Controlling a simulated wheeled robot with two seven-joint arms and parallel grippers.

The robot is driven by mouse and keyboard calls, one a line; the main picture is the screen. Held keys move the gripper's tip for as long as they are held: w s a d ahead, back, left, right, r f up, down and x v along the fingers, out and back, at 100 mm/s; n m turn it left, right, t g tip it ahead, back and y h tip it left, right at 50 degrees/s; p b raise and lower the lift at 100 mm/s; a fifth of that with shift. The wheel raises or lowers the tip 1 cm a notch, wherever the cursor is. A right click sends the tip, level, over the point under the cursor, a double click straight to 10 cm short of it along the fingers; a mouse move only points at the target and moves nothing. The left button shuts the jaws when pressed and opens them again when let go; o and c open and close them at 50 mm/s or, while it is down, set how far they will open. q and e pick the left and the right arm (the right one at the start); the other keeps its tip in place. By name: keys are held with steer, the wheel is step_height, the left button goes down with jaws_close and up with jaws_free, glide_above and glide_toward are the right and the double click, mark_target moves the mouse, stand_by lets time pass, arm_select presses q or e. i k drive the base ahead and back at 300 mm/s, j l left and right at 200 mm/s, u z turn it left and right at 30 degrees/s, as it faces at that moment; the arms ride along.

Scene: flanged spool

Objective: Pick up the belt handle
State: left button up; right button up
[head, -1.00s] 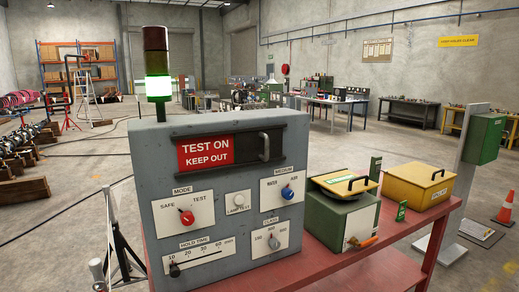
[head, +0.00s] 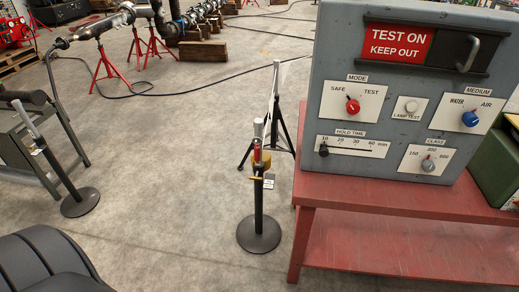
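A black post (head: 259,212) on a round base stands upright on the floor, left of the red bench. Near its top is a small red and yellow piece (head: 261,160), perhaps the belt handle; it is too small to tell. A second post (head: 55,168) with a pale grey upper part leans at the left on a round black base. No belt is seen stretched between the posts. Neither of my grippers is in view.
The grey test panel (head: 408,90) stands on the red bench (head: 400,215) at the right. A black tripod stand (head: 276,120) is behind the middle post. Red stands (head: 105,62) and cables are farther back. The floor (head: 170,190) between the posts is clear.

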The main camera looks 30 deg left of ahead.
mark_target(257, 148)
steer(key=i+j+u, duration=0.15)
steer(key=j, duration=0.3)
steer(key=i+j+u, duration=0.1)
steer(key=i+j, duration=0.15)
steer(key=j, duration=0.25)
steer(key=i+j+u, duration=0.15)
steer(key=j, duration=0.25)
steer(key=i+j+u, duration=0.1)
steer(key=i+j, duration=0.3)
steer(key=j, duration=0.6)
steer(key=j+z, duration=0.15)
steer(key=j, duration=0.55)
steer(key=i, duration=0.05)
